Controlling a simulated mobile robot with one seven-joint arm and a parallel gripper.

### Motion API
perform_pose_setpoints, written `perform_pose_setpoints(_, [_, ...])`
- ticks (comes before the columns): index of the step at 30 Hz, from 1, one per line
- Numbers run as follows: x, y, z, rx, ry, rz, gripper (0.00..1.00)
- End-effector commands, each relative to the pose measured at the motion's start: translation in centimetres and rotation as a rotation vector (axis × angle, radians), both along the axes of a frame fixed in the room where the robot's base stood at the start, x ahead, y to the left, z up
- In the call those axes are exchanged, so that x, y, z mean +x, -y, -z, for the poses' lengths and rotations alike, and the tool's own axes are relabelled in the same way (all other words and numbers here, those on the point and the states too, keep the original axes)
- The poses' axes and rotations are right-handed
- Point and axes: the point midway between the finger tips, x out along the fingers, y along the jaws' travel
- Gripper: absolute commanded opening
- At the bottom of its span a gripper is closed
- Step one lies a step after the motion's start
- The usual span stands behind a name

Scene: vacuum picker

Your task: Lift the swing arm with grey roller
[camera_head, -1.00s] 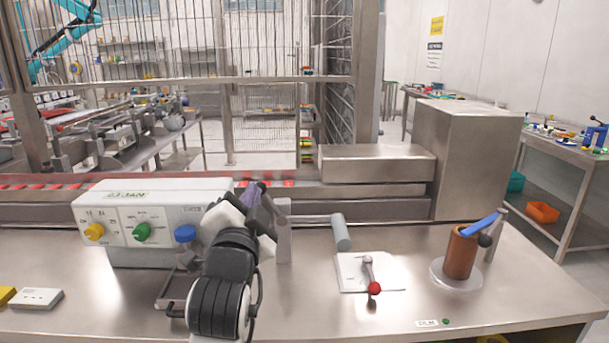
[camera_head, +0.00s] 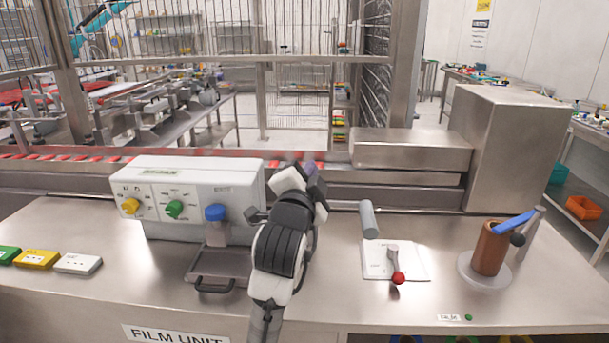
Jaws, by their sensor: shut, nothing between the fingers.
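The grey roller (camera_head: 369,220) is a short cylinder hanging at a slant above the bench, just behind a white plate. The rest of its swing arm, including the post, is hidden behind my gripper and forearm. My gripper (camera_head: 312,178) is left of the roller, apart from it in the picture, in front of the conveyor. It is shut with nothing held; its fingertips are small and partly hidden by the hand.
A red-ball lever (camera_head: 396,265) on the white plate (camera_head: 412,248) and a brown cylinder (camera_head: 490,248) stand to the right. The front right bench is mostly clear.

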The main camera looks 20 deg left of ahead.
Motion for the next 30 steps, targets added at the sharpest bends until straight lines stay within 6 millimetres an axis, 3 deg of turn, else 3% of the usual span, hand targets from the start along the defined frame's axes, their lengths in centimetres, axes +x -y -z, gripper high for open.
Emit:
perform_pose_setpoints(7, [5.3, -0.7, -0.9, 0.000, -0.002, 0.000, 0.00])
perform_pose_setpoints(9, [4.4, -2.0, 0.2, -0.005, -0.001, -0.004, 0.00])
perform_pose_setpoints(15, [3.5, -3.4, 1.4, -0.002, 0.001, -0.001, 0.00])
perform_pose_setpoints(30, [3.3, -3.7, 1.7, -0.004, 0.003, 0.000, 0.00])
